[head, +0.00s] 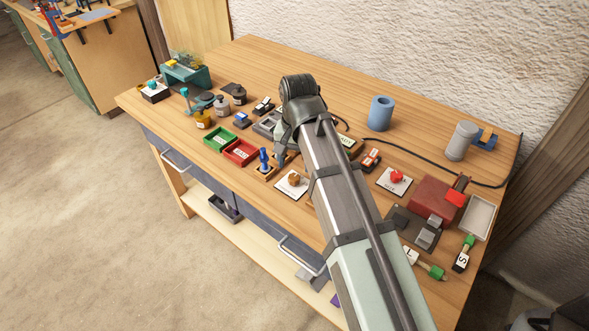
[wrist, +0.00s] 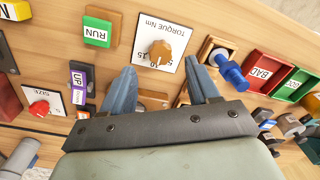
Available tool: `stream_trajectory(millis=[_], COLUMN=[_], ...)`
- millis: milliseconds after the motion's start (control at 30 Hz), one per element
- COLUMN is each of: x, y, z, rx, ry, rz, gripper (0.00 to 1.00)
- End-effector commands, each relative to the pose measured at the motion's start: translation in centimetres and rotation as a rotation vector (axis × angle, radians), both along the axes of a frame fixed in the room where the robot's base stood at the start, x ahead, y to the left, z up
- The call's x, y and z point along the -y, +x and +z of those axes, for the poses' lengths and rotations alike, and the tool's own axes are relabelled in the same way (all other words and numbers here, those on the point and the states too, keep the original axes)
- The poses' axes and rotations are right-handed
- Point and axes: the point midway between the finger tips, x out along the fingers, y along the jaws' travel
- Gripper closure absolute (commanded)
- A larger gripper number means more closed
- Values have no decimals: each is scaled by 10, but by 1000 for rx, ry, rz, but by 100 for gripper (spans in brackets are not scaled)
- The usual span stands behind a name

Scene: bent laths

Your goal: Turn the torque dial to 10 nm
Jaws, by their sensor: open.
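The torque dial is an orange-brown knob (wrist: 160,53) on a white plate (wrist: 178,35) lettered "TORQUE Nm", upside down in the wrist view. Numbers ring the knob, but I cannot tell which one it points at. In the head view the knob (head: 294,180) sits near the bench's front edge, left of my arm. My gripper (wrist: 160,68) is open and empty, its two blue-grey fingers apart at the plate's near side in the wrist view. The knob appears just beyond the gap between the fingertips. In the head view my arm hides most of my gripper.
A blue-handled peg (head: 264,160), a red tray (head: 240,153) and a green tray (head: 219,139) stand left of the dial. A green RUN block (wrist: 97,32) and a red SIZE knob (head: 397,176) lie on its other side.

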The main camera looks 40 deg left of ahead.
Motion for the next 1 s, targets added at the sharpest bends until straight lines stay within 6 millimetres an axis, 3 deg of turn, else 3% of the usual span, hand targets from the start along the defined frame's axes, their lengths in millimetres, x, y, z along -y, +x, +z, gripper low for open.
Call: stream_trajectory(millis=[300, 500, 1000], x=[0, 1, 3], y=[2, 2, 1], z=[52, 74, 85], rx=[2, 1, 0], ry=[2, 2, 0], rz=[0, 0, 0], gripper=[40, 40, 40])
